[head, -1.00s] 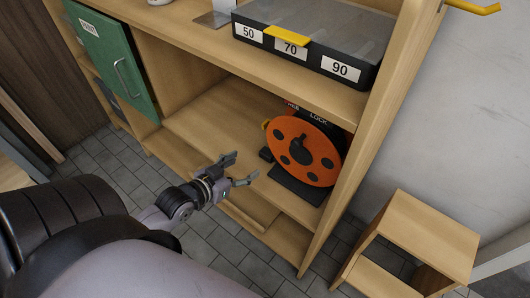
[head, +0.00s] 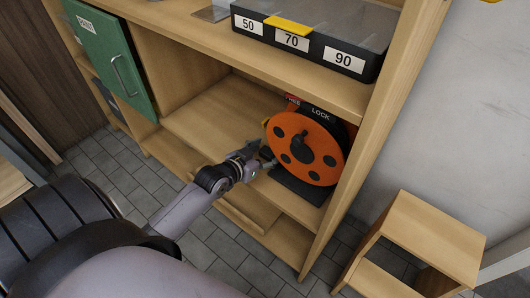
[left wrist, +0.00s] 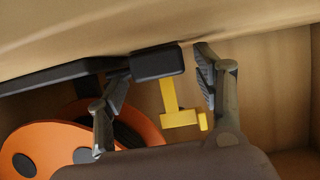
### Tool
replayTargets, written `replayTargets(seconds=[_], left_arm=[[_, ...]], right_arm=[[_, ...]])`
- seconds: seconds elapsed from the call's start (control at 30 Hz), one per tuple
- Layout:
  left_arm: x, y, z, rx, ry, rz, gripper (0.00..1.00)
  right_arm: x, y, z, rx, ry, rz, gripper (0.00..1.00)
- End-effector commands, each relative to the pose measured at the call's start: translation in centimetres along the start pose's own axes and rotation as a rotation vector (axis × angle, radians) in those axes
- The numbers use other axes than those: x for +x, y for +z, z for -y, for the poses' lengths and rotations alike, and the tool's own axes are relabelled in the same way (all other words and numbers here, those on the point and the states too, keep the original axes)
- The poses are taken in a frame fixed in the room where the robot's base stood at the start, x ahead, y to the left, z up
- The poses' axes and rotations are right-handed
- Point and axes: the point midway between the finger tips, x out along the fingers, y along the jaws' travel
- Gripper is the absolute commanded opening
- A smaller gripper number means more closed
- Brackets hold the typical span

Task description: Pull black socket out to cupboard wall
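The black socket (left wrist: 157,63) is a small dark block low in front of the orange cable reel (head: 305,148), on the cupboard's lower shelf. My left gripper (head: 262,158) has reached over the shelf's front edge to the socket and partly hides it in the head view. In the left wrist view the left gripper's fingers (left wrist: 160,75) are open, one on each side of the socket. A gap shows at the right finger; contact at the left finger cannot be told. The cupboard wall (head: 362,160) stands right of the reel. My right gripper is not in view.
The reel has a dark base (head: 297,188), a "LOCK" label behind it and a yellow part (left wrist: 180,118). A black organizer (head: 306,45) sits on the shelf above. The shelf left of the reel is clear. A wooden stool (head: 425,235) stands at the right.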

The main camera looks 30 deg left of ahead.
Motion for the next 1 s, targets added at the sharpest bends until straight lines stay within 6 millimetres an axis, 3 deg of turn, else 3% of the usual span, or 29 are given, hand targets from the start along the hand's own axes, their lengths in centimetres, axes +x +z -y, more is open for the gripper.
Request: replayTargets(seconds=[0.9,1.0], left_arm=[[-0.04,-0.01,0.01,0.0,0.0,-0.001,0.01],[-0.04,0.0,0.01,0.0,0.0,0.0,0.0]], right_arm=[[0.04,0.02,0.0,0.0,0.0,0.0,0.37],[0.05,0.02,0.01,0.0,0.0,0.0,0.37]])
